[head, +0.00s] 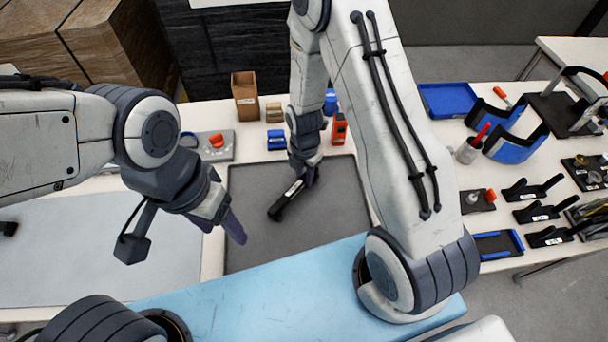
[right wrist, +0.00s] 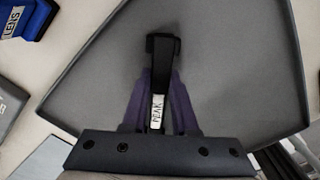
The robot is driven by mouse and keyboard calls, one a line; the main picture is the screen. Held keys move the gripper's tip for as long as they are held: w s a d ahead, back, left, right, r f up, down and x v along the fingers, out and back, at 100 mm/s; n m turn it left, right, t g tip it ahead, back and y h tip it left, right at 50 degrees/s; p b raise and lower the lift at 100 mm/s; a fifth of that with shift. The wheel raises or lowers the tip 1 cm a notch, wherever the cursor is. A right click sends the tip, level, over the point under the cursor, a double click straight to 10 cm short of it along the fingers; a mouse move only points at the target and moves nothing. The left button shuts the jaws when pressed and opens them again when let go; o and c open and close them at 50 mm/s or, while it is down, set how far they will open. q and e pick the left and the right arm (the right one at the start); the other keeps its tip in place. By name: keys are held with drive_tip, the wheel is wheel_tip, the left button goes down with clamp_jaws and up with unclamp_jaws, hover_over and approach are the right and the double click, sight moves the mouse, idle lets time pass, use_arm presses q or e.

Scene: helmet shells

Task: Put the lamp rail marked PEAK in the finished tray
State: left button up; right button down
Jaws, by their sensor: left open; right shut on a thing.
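The lamp rail is a black bar with a white label reading PEAK (right wrist: 157,108), seen in the right wrist view. It also shows in the head view (head: 284,203), tilted across the grey tray (head: 345,225). My right gripper (head: 303,178) is shut on the rail near its labelled end; the purple fingers flank it in the right wrist view (right wrist: 161,90). I cannot tell whether the rail touches the tray floor. My left gripper (head: 232,232) is open and empty above the tray's left edge. No label for the finished tray is readable.
Behind the grey tray stand a cardboard box (head: 245,95), a blue block (head: 276,139) and an orange-red block (head: 339,128). A blue tray (head: 447,100), blue shells (head: 515,143) and several black labelled parts (head: 535,212) lie right. A pale mat (head: 90,265) lies left.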

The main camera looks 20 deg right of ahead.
drive_tip(key=shift+f, duration=0.15)
drive_tip(key=c, duration=0.7)
unclamp_jaws()
wheel_tip(320, 180, up, 12)
drive_tip(key=b, duration=0.1)
drive_tip(key=s+a+r+m, duration=0.3)
drive_tip(key=s+r+m, duration=0.1)
drive_tip(key=s+m, duration=0.2)
drive_tip(key=s+a+r+m, duration=0.4)
drive_tip(key=s+m, duration=0.1)
drive_tip(key=s, duration=0.2)
drive_tip(key=s+a+r+m+y, duration=0.1)
drive_tip(key=s+a+r+m, duration=0.2)
drive_tip(key=s+m, duration=0.3)
drive_tip(key=shift+s+a+r+m, duration=0.2)
drive_tip(key=shift+s+r+m, duration=0.1)
drive_tip(key=shift+s+r, duration=0.25)
